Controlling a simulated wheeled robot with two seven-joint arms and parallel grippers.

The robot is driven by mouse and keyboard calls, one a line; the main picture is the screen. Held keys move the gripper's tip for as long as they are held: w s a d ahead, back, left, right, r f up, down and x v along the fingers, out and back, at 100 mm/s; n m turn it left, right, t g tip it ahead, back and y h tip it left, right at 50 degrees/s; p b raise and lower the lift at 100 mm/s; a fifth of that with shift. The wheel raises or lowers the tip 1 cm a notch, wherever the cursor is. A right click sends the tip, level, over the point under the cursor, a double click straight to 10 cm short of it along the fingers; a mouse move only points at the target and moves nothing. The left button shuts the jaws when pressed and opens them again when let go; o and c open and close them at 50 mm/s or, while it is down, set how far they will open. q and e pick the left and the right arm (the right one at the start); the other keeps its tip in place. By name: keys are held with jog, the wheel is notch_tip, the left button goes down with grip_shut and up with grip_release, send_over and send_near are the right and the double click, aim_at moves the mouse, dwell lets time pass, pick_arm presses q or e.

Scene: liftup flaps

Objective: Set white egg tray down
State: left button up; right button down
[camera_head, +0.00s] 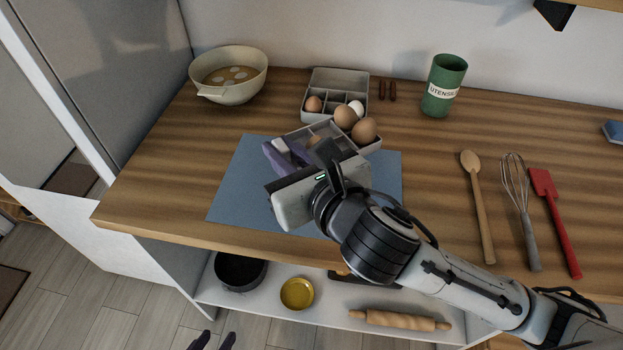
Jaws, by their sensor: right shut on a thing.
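A pale grey-white egg tray (357,148) with square compartments is above or on the blue mat's far edge. My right gripper (300,150) is shut on its near side, and the gripper body hides part of it. Brown eggs (364,131) show at its right end. I cannot tell whether the tray touches the counter. Behind it stands a similar grey compartmented box (340,78), with a brown egg (313,103) and a white egg (357,107) at its front. My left gripper (213,342) shows only as two dark, separated fingertips at the bottom edge, open and empty.
The blue mat (235,195) lies on the wooden counter. A bowl (230,88) stands back left and a green utensil cup (443,85) back right. A wooden spoon (478,205), whisk (521,205) and red spatula (555,220) lie right. A shelf below holds pans and a rolling pin (400,320).

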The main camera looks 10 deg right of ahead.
jog(key=shift+n+g+y, duration=0.3)
jog(key=shift+n+y, duration=0.2)
jog(key=shift+y, duration=0.1)
jog(key=f, duration=0.3)
jog(key=a+f+b, duration=0.1)
jog(key=f, duration=0.2)
jog(key=a+f+b, duration=0.1)
jog(key=f, duration=0.2)
jog(key=shift+f, duration=0.3)
jog(key=c, duration=1.7)
grip_release()
jog(key=shift+c, duration=0.2)
